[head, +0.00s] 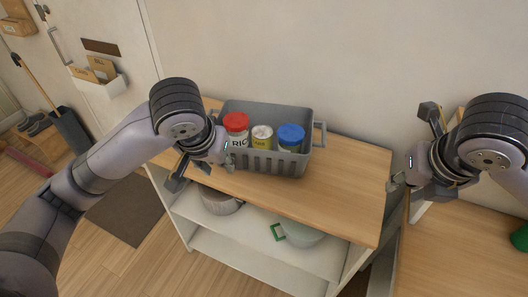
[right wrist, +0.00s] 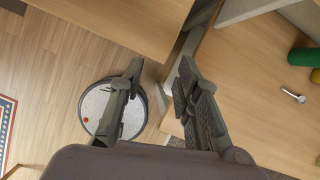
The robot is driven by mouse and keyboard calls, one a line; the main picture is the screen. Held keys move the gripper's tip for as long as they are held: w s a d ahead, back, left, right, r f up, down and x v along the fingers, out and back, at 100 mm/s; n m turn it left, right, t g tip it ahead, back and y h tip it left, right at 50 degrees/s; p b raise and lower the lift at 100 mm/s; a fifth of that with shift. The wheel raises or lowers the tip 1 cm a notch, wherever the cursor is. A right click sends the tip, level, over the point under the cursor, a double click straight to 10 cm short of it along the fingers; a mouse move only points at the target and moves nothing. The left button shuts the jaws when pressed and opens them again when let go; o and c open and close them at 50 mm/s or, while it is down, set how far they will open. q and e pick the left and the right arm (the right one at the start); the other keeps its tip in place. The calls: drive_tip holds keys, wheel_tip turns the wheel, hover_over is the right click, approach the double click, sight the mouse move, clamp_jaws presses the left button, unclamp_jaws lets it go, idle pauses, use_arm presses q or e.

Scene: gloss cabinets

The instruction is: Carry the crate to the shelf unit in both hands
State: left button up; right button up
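The grey slatted crate (head: 270,163) stands upright on the wooden top of a low white shelf unit (head: 345,205). It holds a red-lidded jar (head: 236,123), a yellow-labelled jar with a pale lid (head: 262,138) and a blue-lidded jar (head: 290,137). Its right handle (head: 320,135) is free; its left end is partly hidden by my left arm. My left gripper (head: 198,162) is at the crate's left end with one finger spread out; the other is largely hidden. My right gripper (head: 412,155) is open and empty, well right of the crate; its parted fingers show in the right wrist view (right wrist: 160,88).
A pot (head: 220,202) and a pale bowl (head: 298,235) sit on the shelf below. A wooden counter (head: 450,250) stands at right, past a narrow gap. A round robot vacuum (right wrist: 97,105) is on the floor. A mat (head: 128,210) lies left of the shelf unit.

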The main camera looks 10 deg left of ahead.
drive_tip(key=v, duration=0.6)
drive_tip(key=shift+r, duration=0.3)
drive_tip(key=shift+s, duration=0.15)
